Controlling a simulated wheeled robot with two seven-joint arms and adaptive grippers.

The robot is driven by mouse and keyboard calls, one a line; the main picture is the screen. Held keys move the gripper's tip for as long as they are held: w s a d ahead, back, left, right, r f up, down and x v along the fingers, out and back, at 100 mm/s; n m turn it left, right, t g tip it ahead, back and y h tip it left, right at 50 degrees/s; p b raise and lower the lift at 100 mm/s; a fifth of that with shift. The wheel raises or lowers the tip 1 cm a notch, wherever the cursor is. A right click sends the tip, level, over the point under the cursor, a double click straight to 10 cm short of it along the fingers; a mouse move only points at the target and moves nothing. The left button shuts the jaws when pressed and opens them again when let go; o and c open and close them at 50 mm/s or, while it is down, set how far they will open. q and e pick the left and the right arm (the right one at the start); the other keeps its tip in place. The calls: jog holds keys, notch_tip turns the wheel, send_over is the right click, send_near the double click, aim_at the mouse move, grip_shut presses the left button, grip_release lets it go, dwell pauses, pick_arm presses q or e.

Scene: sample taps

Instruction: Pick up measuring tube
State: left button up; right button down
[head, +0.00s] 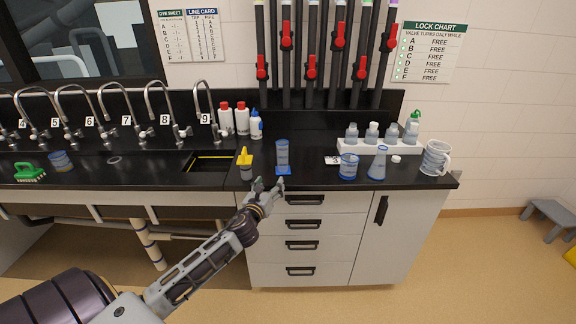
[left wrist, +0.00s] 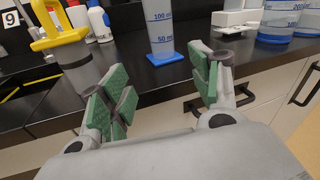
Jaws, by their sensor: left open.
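The measuring tube (head: 282,153) is a clear bluish cylinder with a blue base, standing upright near the front edge of the black counter (head: 320,178). In the left wrist view the tube (left wrist: 161,30) stands beyond my fingers, between them in the picture, with 50 and 100 ml marks. My left gripper (head: 267,187) is open and empty at the counter's front edge, just before and below the tube. It also shows in the left wrist view (left wrist: 163,88), with its green finger pads apart. The tube's top is cut off in that view. My right gripper is not in view.
A yellow-topped object (head: 245,160) stands close left of the tube. A sink opening (head: 209,162) lies left. Bottles (head: 241,118) stand behind.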

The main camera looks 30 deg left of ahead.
aim_at(281, 163)
pick_arm(q)
jog(key=shift+w+r+m+t+h, duration=0.15)
jog(key=shift+w+r+m+t, duration=0.1)
jog(key=shift+r+m, duration=0.25)
jog(key=shift+w+r+m+t+h, duration=0.15)
jog(key=shift+w+r+m, duration=0.1)
jog(key=shift+r+m, duration=0.25)
jog(key=shift+f, duration=0.1)
jog(key=shift+w+a, duration=0.1)
jog(key=shift+w, duration=0.05)
jog(key=shift+x, duration=3.2)
jog(key=shift+w+a, duration=0.15)
jog(key=shift+w, duration=0.4)
jog(key=shift+w+a, duration=0.1)
jog(key=shift+w, duration=0.3)
